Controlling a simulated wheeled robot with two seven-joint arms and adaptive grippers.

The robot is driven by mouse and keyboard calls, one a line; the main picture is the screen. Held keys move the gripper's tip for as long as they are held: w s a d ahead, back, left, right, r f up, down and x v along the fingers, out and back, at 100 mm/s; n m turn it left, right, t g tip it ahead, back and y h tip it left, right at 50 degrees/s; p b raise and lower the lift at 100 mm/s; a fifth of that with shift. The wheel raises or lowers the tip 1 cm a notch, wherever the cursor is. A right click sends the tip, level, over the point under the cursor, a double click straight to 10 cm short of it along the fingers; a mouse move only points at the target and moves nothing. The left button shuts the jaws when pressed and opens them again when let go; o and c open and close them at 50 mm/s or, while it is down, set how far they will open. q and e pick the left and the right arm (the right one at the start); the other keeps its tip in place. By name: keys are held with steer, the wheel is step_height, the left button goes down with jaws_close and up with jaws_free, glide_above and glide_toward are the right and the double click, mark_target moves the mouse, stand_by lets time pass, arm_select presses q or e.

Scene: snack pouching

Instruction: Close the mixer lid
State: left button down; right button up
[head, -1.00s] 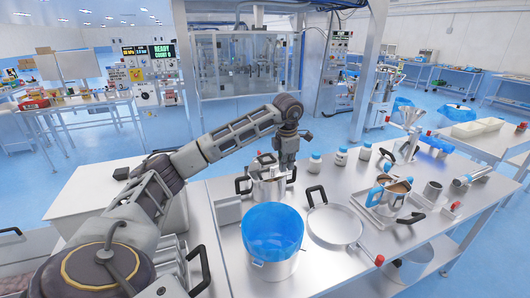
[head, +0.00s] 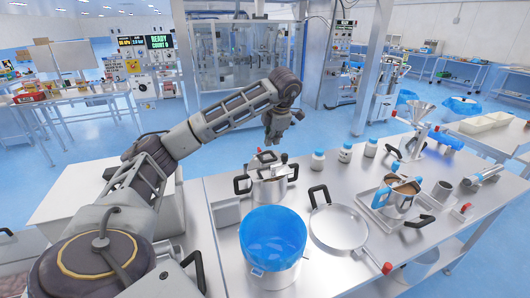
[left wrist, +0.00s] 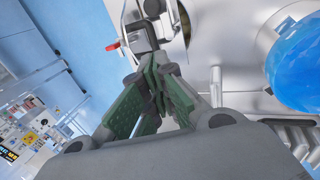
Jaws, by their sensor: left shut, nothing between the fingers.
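A steel pot (head: 268,188) with black side handles stands near the table's far left edge. It looks like the mixer, but I cannot tell whether its lid is up or down. Dark fittings (head: 266,157) show at its top. My left gripper (head: 274,138) is just above and behind the pot in the head view, fingers pointing down, shut and empty. In the left wrist view the green-padded fingers (left wrist: 155,78) meet just below a dark handle-like part. A shiny metal surface (left wrist: 205,30) and a red tip (left wrist: 111,46) are close by. My right gripper is out of view.
A blue-lined pot (head: 272,240) stands in front, also at the right of the left wrist view (left wrist: 298,65).

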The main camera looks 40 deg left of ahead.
arm_select(q)
steer(key=p, duration=0.1)
glide_toward(263, 158)
steer(key=f, duration=0.1)
steer(key=d+f, duration=0.1)
steer(key=f, duration=0.1)
steer(key=s+d+f, duration=0.1)
steer(key=shift+d+f, duration=0.15)
steer(key=shift+f, duration=0.15)
steer(key=shift+w+a+p, duration=0.35)
steer(key=shift+a+p, duration=0.1)
steer(key=shift+a, duration=0.35)
steer(key=shift+w+a+f+p, duration=0.15)
steer(key=shift+w+a, duration=0.1)
steer(key=shift+a, duration=0.25)
steer(key=shift+w+a+f+p, duration=0.15)
steer(key=shift+w+a, duration=0.1)
steer(key=shift+a, duration=0.2)
steer(key=shift+r, duration=0.1)
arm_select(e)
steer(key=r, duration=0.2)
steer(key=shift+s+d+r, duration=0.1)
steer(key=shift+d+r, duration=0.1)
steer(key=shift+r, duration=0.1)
arm_select(q)
steer(key=shift+w+a, duration=0.1)
steer(key=shift+a, duration=0.2)
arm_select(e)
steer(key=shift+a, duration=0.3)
